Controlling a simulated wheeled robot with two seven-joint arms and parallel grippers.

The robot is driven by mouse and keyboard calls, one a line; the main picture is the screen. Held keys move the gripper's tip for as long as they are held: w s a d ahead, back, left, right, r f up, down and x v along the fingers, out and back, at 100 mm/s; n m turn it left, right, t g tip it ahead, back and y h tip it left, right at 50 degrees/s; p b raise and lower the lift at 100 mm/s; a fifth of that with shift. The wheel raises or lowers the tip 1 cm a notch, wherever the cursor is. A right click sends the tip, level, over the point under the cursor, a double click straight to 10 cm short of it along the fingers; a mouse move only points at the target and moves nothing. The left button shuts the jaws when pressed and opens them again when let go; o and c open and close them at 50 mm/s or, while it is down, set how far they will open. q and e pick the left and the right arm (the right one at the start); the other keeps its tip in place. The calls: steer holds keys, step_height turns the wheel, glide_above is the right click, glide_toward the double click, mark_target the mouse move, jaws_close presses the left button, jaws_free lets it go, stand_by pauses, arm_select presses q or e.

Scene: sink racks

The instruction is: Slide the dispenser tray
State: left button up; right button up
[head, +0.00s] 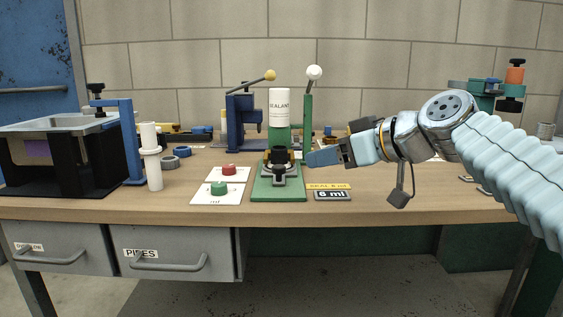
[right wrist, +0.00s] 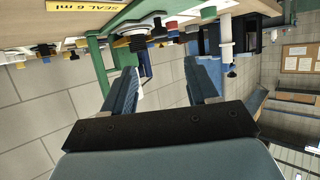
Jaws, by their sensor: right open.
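The green dispenser (head: 307,115) stands at the middle of the bench, with a white bottle (head: 280,104) marked SEALANT and a lever ending in a white knob. Its green base (head: 278,190) reaches toward the front edge. A small tray (head: 280,173) holding a dark round piece (head: 279,155) sits on that base below the bottle. My right gripper (head: 314,157) comes in from the right, its fingertips just right of the tray. In the right wrist view its two fingers (right wrist: 163,82) are apart with nothing between them. My left gripper is out of view.
A blue lever press (head: 245,120) stands behind left. The bench front right is clear.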

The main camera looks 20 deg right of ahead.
mark_target(280, 166)
steer(key=p+x, duration=0.4)
steer(key=x, duration=0.7)
steer(key=shift+w+a, duration=0.15)
steer(key=shift+w, duration=0.1)
steer(key=shift+w+a+f, duration=0.25)
steer(key=shift+w+f, duration=0.05)
steer(key=shift+w, duration=0.05)
jaws_close()
